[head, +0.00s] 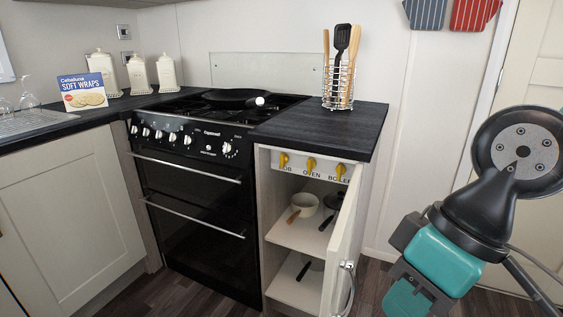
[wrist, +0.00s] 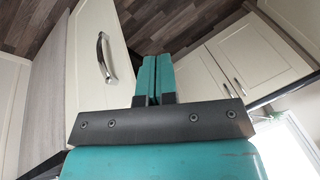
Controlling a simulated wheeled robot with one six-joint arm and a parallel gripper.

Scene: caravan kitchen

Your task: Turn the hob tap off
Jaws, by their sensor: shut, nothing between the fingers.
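The hob tap (head: 283,159) is a small yellow lever on a white panel inside the open cupboard, right of the cooker, above the letters HOB. It looks roughly upright, but is too small to judge exactly. Similar yellow taps stand beside it: the oven tap (head: 311,165) and the boiler tap (head: 341,171). My arm is at the right of the head view, apart from the taps. My gripper shows in the wrist view (wrist: 153,62), its two teal fingers together with nothing between them. The taps cannot be made out in the wrist view.
The cupboard door (head: 344,250) stands open, swung out on the right. Inside, pans (head: 303,206) sit on a shelf. The worktop (head: 325,128) overhangs the taps and holds a utensil rack (head: 338,90). The black cooker (head: 200,190) is left. Cupboards (wrist: 215,75) show in the wrist view.

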